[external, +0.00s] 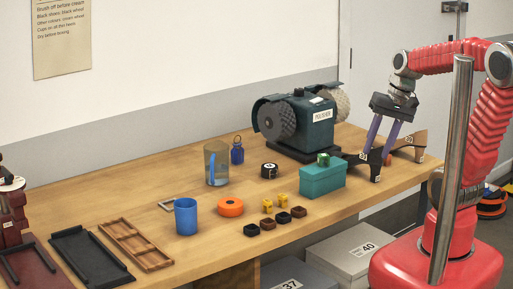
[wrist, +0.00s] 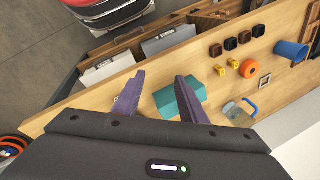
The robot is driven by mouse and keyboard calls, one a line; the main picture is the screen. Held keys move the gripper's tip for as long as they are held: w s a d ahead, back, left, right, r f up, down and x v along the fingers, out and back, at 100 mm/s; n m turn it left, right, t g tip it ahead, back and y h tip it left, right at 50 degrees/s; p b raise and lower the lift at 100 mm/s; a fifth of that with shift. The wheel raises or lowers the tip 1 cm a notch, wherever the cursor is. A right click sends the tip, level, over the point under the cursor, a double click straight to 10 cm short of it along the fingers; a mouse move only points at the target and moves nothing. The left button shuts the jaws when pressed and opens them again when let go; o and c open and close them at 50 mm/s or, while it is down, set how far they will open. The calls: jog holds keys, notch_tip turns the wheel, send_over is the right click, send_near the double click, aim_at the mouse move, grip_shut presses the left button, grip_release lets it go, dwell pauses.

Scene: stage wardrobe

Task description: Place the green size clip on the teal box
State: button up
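The teal box (external: 322,181) stands shut on the bench, left of my gripper (external: 381,158). A small green piece, which looks like the green size clip (external: 323,159), rests on the box's lid. My gripper's purple fingers point down to the right of the box and are apart, with nothing seen between them. In the wrist view, the teal box (wrist: 182,97) shows behind the right finger of my gripper (wrist: 160,76). The green clip cannot be made out there and may be hidden by that finger.
A polishing machine (external: 307,125) stands behind the box. Dark pieces with white tags (external: 408,148) show around the fingers. An orange disc (external: 231,207), a blue cup (external: 186,216), a glass (external: 216,163) and several small blocks (external: 283,217) lie left of the box.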

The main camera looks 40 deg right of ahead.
jog(key=r+n+t, duration=0.1)
jog(key=n, duration=0.1)
jog(key=r+n+t+h, duration=0.1)
jog(key=n, duration=0.1)
jog(key=s+r+n+t+h, duration=0.1)
jog(key=n, duration=0.1)
jog(key=shift+d+r, duration=0.15)
jog(key=shift+r, duration=0.2)
